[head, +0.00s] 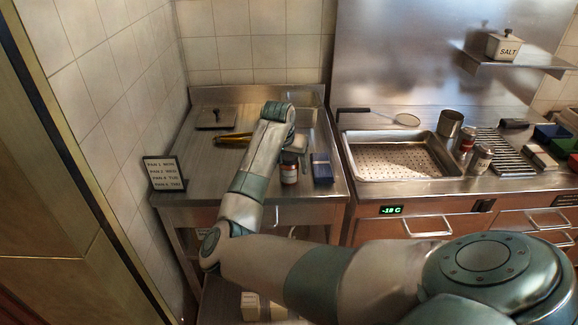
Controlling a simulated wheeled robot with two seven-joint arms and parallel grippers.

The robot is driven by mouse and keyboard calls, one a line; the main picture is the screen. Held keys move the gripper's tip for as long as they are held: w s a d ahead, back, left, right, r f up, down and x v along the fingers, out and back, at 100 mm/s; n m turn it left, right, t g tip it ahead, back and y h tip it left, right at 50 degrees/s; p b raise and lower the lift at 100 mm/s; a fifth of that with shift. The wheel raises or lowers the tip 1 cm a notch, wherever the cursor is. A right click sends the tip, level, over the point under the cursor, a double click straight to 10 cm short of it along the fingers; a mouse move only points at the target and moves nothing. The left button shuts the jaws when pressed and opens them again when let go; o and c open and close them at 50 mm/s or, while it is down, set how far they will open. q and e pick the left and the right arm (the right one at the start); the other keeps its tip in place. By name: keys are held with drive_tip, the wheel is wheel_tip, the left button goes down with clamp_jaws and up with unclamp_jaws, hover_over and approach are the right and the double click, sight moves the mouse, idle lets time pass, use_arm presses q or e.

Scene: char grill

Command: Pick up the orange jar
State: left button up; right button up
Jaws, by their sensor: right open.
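A small jar with a reddish-orange body and a pale label (289,172) stands upright near the front of the left steel table. It appears to be the orange jar. My right arm comes in from the lower right and bends up over this table. My right gripper (299,148) is open, just above and behind the jar's top. The wrist and arm partly hide the jaws, and I cannot tell whether they touch the jar. My left gripper is not in view.
A blue box (321,169) stands close to the right of the jar. Yellow tongs (233,140) and a flat metal press (216,118) lie behind left. A menu sign (165,173) stands at the left edge. A perforated tray (398,178) and more jars (481,159) are on the right counter.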

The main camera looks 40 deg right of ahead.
drive_tip(key=shift+x, duration=1.1)
drive_tip(key=shift+r, duration=0.1)
drive_tip(key=c, duration=1.4)
drive_tip(key=shift+r, duration=0.1)
drive_tip(key=shift+c, duration=0.2)
drive_tip(key=shift+r, duration=0.45)
drive_tip(key=r+b, duration=0.2)
drive_tip(key=r, duration=0.1)
drive_tip(key=shift+s+d+r, duration=0.1)
drive_tip(key=shift+s+d, duration=0.1)
drive_tip(key=shift+s, duration=0.15)
drive_tip(key=s+d+r+b, duration=0.2)
drive_tip(key=s+r, duration=0.4)
drive_tip(key=s, duration=0.4)
drive_tip(key=shift+s+d+r+b, duration=0.15)
drive_tip(key=shift+d+r+b, duration=0.2)
drive_tip(key=shift+d, duration=0.35)
